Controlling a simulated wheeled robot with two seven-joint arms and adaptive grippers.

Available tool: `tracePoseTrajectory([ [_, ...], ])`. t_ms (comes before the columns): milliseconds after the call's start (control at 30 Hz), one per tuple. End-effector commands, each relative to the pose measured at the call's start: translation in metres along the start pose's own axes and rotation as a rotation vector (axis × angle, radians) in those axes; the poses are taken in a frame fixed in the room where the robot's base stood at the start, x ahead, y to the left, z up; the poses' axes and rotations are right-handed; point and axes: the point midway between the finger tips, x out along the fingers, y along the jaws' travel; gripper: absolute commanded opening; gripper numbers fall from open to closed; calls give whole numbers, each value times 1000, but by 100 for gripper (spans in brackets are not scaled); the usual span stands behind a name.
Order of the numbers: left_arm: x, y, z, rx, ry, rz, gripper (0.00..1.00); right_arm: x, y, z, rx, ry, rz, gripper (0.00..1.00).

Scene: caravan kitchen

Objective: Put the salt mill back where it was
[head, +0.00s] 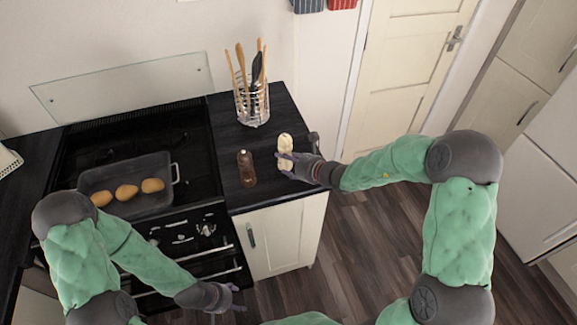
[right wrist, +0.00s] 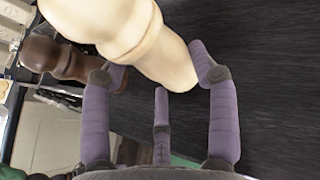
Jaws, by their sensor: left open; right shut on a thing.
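The cream salt mill (head: 285,142) is upright over the right part of the dark worktop, to the right of the brown pepper mill (head: 246,168). My right gripper (head: 287,164) is shut on it from the right. In the right wrist view the salt mill (right wrist: 135,35) lies between the purple fingers (right wrist: 160,72), and the pepper mill (right wrist: 60,58) shows at left. Whether the salt mill's base touches the worktop I cannot tell. My left gripper (head: 236,298) is open and empty, low in front of the oven.
A wire utensil holder (head: 252,104) stands behind the mills on the worktop (head: 232,146). A roasting tray (head: 160,203) with three brown items is on the hob at left. The worktop between the mills and the holder is clear. The worktop's right edge is close by the salt mill.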

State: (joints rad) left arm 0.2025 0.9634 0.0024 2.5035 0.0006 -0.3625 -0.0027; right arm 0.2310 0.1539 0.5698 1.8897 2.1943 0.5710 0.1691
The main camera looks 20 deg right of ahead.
Motion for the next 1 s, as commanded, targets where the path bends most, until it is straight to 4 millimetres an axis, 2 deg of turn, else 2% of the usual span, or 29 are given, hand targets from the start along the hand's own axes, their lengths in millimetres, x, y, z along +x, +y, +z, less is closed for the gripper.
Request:
tracePoseTrajectory([
  [33,5,-2,0,0,0,0,65,5,0,-10,3,2,2,20],
  [100,7,-2,0,0,0,0,65,8,0,-16,2,1,1,20],
  [500,10,-4,0,0,0,0,65,9,0,-19,1,-1,0,20],
  [533,10,-4,0,0,0,0,65,9,0,-20,1,1,1,63],
  [567,9,-3,0,0,0,0,65,9,0,-19,1,1,1,70],
  [1000,5,-2,0,0,0,0,65,7,1,-15,2,1,1,70],
])
